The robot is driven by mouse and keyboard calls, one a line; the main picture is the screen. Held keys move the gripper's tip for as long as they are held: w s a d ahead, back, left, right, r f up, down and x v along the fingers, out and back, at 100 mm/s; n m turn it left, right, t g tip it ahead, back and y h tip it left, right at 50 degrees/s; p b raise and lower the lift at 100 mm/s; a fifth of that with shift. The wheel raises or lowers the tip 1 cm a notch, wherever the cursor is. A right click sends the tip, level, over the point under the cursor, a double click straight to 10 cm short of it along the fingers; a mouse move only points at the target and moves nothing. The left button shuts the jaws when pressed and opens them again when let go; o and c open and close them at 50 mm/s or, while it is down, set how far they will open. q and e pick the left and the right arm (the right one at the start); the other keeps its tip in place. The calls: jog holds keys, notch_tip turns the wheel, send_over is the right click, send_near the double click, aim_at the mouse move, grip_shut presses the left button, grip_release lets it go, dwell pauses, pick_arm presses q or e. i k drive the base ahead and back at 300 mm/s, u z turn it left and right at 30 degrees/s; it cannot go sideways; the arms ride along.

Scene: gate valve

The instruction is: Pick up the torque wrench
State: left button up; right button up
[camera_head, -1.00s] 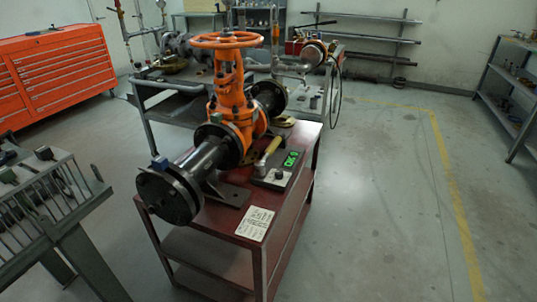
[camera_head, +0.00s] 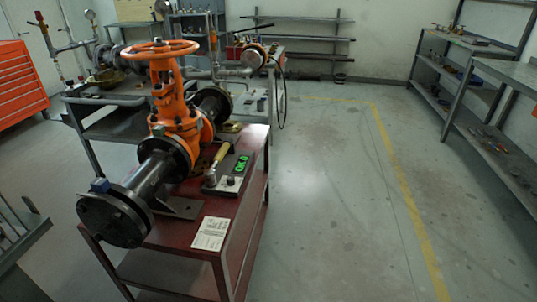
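I cannot make out a torque wrench for certain. A tool with a yellow handle (camera_head: 222,152) stands or leans by a grey box with green displays (camera_head: 241,164) on the red cart (camera_head: 252,205). An orange gate valve (camera_head: 176,115) with a handwheel and black flanged pipe sits on the same cart, left of the box. A rack of tools at the lower left (camera_head: 20,232) is mostly cut off by the picture edge. Neither of my grippers shows in the head view.
A printed sheet (camera_head: 210,233) lies on the cart's near end. A grey bench with pipework (camera_head: 110,98) stands behind the valve. Grey shelving with small parts (camera_head: 470,85) lines the right. An orange drawer cabinet (camera_head: 18,85) is at the far left. The floor right of the cart is clear.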

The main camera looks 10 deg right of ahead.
aim_at(209, 173)
jog(key=z, duration=1.35)
jog(key=i, duration=3.55)
jog(key=u, duration=3.3)
